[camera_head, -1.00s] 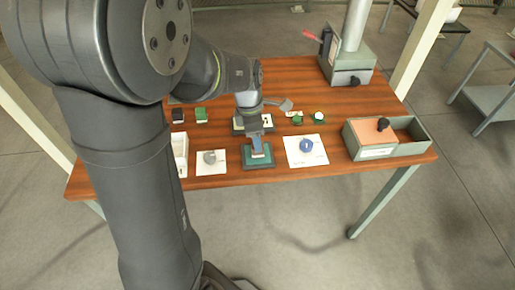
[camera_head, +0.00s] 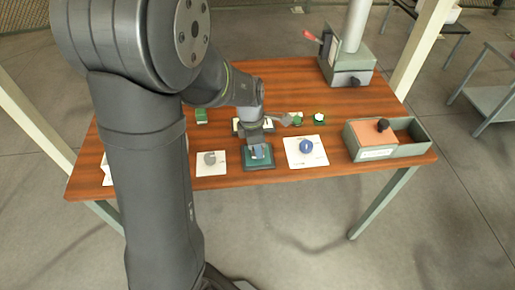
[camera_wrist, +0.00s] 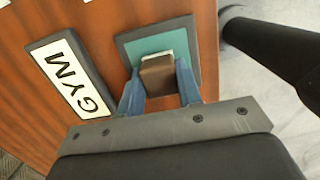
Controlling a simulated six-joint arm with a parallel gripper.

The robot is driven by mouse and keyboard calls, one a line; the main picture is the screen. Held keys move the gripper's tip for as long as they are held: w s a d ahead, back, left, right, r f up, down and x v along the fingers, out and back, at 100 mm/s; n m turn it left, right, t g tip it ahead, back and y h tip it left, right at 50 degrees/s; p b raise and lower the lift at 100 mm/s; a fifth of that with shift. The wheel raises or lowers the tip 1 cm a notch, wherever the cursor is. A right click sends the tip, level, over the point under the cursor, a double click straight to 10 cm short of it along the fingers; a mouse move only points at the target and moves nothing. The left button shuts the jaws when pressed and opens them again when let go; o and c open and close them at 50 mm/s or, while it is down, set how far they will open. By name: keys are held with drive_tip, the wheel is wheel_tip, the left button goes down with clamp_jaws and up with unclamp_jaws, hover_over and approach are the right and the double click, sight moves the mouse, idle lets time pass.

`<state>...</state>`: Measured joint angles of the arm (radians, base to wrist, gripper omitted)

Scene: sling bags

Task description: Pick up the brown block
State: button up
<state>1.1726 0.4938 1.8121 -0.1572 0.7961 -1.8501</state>
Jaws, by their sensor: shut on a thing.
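The brown block (camera_wrist: 158,76) shows in the wrist view between the two blue fingers of my gripper (camera_wrist: 160,88), with a pale part at its far end. My gripper is shut on it. The block is over a dark-framed teal pad (camera_wrist: 185,27); I cannot tell whether it touches the pad. In the head view my gripper (camera_head: 257,151) points down at the teal pad (camera_head: 258,164) near the table's front edge, and the fingers largely hide the block.
A plate reading GYM (camera_wrist: 68,75) lies beside the pad. White sheets with a grey knob (camera_head: 210,158) and a blue round thing (camera_head: 306,147) flank the pad. A grey-green box (camera_head: 413,145) stands at right, a machine (camera_head: 347,65) behind. Bare wood lies between.

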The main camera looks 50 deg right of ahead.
drive_tip(key=shift+r, duration=0.15)
drive_tip(key=shift+r, duration=0.3)
drive_tip(key=r, duration=0.3)
drive_tip(key=shift+s+r, duration=0.35)
drive_tip(key=shift+r, duration=0.05)
drive_tip(key=s+a+r, duration=0.2)
drive_tip(key=s+r, duration=0.4)
drive_tip(key=s, duration=0.5)
drive_tip(key=w+d+n+t, duration=0.1)
drive_tip(key=w+d+n, duration=0.2)
drive_tip(key=w+n, duration=1)
drive_tip(key=w+f+m, duration=0.1)
drive_tip(key=w+f, duration=0.1)
drive_tip(key=w, duration=0.3)
drive_tip(key=w+a+f+m, duration=0.1)
drive_tip(key=w+f, duration=0.2)
drive_tip(key=w, duration=0.2)
drive_tip(key=w+a+f+m, duration=0.1)
drive_tip(key=w+f+m, duration=0.1)
drive_tip(key=w, duration=0.3)
drive_tip(key=shift+w+f, duration=0.15)
drive_tip(key=shift+f, duration=0.05)
drive_tip(key=shift+w+f, duration=0.2)
drive_tip(key=shift+f, duration=1.9)
drive_tip(key=shift+f, duration=0.1)
